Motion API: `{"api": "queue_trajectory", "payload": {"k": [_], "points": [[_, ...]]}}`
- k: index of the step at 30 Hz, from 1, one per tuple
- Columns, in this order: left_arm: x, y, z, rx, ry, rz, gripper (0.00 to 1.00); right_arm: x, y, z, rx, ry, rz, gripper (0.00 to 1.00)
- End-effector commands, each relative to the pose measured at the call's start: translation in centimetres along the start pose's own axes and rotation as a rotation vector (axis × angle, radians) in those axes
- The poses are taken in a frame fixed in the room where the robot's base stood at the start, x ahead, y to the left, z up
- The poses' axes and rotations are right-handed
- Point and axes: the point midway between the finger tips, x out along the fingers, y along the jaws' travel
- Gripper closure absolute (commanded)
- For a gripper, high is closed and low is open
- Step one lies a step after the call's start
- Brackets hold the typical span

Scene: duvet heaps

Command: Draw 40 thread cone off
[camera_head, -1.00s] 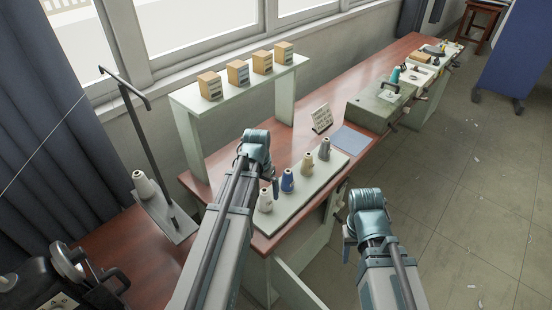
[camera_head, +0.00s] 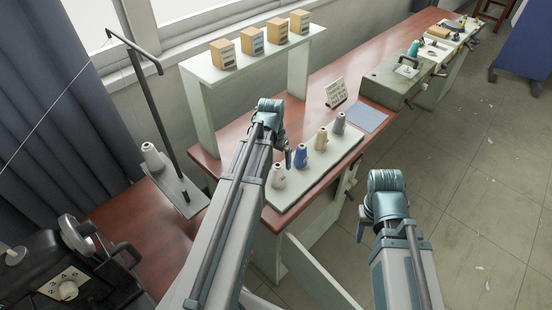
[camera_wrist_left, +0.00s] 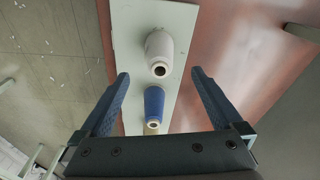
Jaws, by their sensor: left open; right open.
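A pale board (camera_head: 331,168) on the table holds a row of thread cones: white (camera_head: 278,176), blue (camera_head: 302,156), cream (camera_head: 321,139) and grey (camera_head: 339,124). No number is readable on the cones, so I cannot tell which is 40. My left gripper (camera_wrist_left: 160,78) is open and empty above the row. In the left wrist view, the white cone (camera_wrist_left: 160,47) lies beyond its fingertips and the blue cone (camera_wrist_left: 154,101) appears between its fingers, with another cone partly hidden below. My right gripper (camera_head: 367,222) hangs over the floor, right of the table, its fingers mostly hidden.
A raised shelf (camera_head: 200,98) behind the row carries several tan boxes. A small sign (camera_head: 336,93) and a blue sheet (camera_head: 367,117) lie past the board. Another white cone (camera_head: 152,156) stands under a thread stand at left, near a dark machine (camera_head: 62,270).

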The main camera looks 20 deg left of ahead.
Motion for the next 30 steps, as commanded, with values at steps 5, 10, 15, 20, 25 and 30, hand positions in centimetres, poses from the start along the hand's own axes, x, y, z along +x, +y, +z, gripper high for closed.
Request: {"api": "queue_trajectory", "payload": {"k": [5,10,15,20,25,30], "points": [[3.3,0.0,0.0,0.0,0.0,0.0,0.0,3.3,-0.3,-0.2,0.0,0.0,0.0,0.5],[5.7,0.0,0.1,0.0,0.0,0.0,0.0,5.6,-0.5,-0.3,0.0,0.0,0.0,0.5],[8.0,0.0,0.0,0.0,0.0,0.0,0.0,7.9,-0.8,-0.5,0.0,0.0,0.0,0.5],[9.6,0.0,0.0,0.0,0.0,0.0,0.0,9.5,-0.9,-0.6,0.0,0.0,0.0,0.5],[10.1,0.0,0.0,0.0,0.0,0.0,0.0,10.0,-1.0,-0.6,0.0,0.0,0.0,0.5],[10.0,0.0,0.0,0.0,0.0,0.0,0.0,9.9,-0.9,-0.6,0.0,0.0,0.0,0.5]]}}
